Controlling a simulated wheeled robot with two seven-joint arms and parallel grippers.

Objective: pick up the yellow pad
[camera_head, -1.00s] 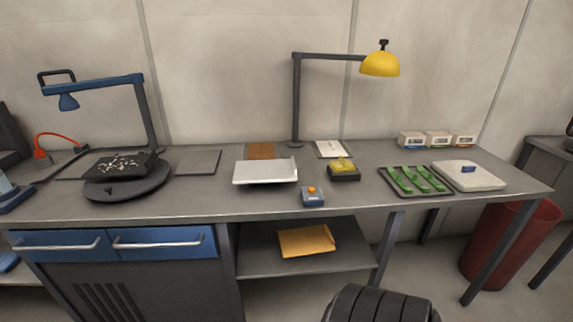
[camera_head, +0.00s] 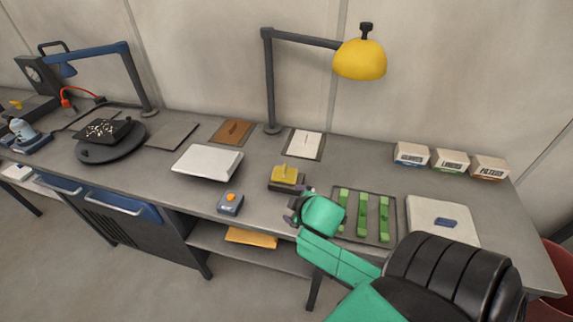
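A yellow pad (camera_head: 285,174) with a raised grip on top sits on a dark block-like base (camera_head: 287,186) near the middle of the bench. My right arm, green with a black upper part, reaches in from the lower right. Its gripper (camera_head: 299,203) is just in front and to the right of the dark base, small and partly hidden by the green wrist. I cannot tell whether its fingers are apart, and no contact with the pad is clear. My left gripper is out of view.
A tray with green bars (camera_head: 341,229) lies right beside my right wrist. A white slab (camera_head: 430,215) is farther right. A blue box with an orange button (camera_head: 230,204) and a silver tray (camera_head: 207,163) are left. A yellow lamp (camera_head: 360,59) overhangs the back.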

